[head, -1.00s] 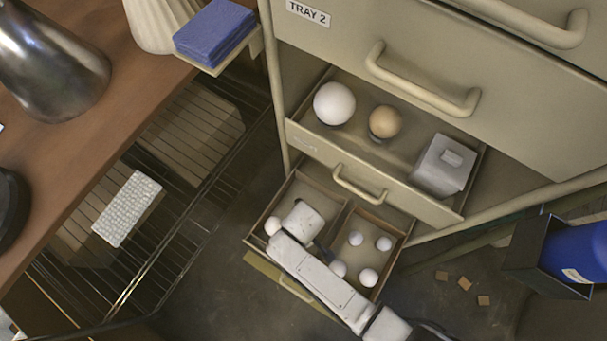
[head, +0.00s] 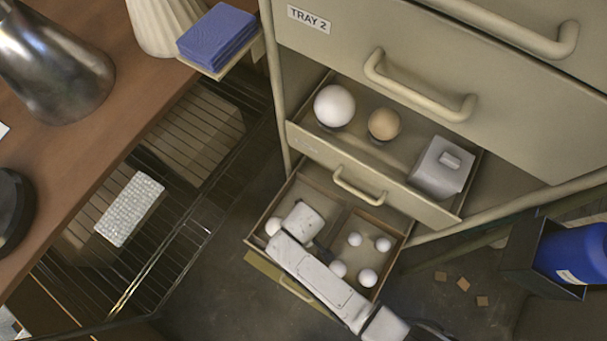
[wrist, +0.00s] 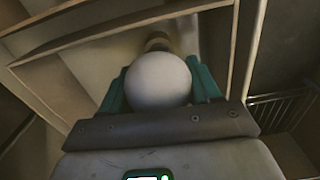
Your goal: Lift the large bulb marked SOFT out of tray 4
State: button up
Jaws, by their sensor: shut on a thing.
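In the wrist view a large white round bulb (wrist: 158,80) sits between the two teal fingers of my gripper (wrist: 161,73), which is shut on it. A brownish cap shows just beyond the bulb. No SOFT mark is readable. In the head view my white arm reaches into the lowest open tray (head: 256,236), taken as tray 4, and hides the fingertips. A white bulb (head: 272,226) peeks out left of my arm, in the left compartment; I cannot tell for certain that it is the held one.
Several small white bulbs (head: 368,277) lie in the right compartment, beyond a divider.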

jog(key=shift+r+p, duration=1.85)
jog(key=shift+p, duration=0.25)
notch_tip(320, 180, up, 4)
jog(key=p, duration=0.4)
